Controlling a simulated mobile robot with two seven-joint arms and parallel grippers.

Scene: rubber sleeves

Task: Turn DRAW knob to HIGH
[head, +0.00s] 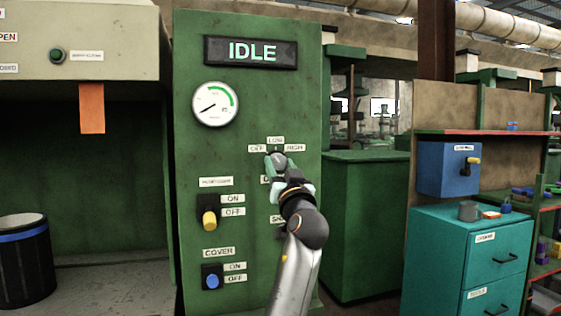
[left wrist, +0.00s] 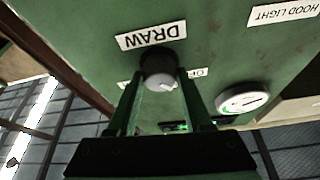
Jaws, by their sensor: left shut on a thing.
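The grey round DRAW knob (head: 278,158) is on the green panel (head: 256,120), below the labels OFF (head: 257,148), LOW (head: 276,140) and HIGH (head: 295,148). My left gripper (head: 279,162) is shut on this knob, one finger on each side. The left wrist view is upside down and shows the knob (left wrist: 158,66) between the green fingers, beside the DRAW label (left wrist: 152,36). The knob's white mark points to the lower right there, the side of the partly hidden OFF label (left wrist: 196,73). Its exact setting is hard to tell. My right gripper is not in view.
The display (head: 251,52) reads IDLE above a round gauge (head: 214,104) with its needle low. A yellow knob (head: 209,219) and a blue COVER knob (head: 212,280) sit lower left on the panel. A teal cabinet (head: 440,256) stands at the right.

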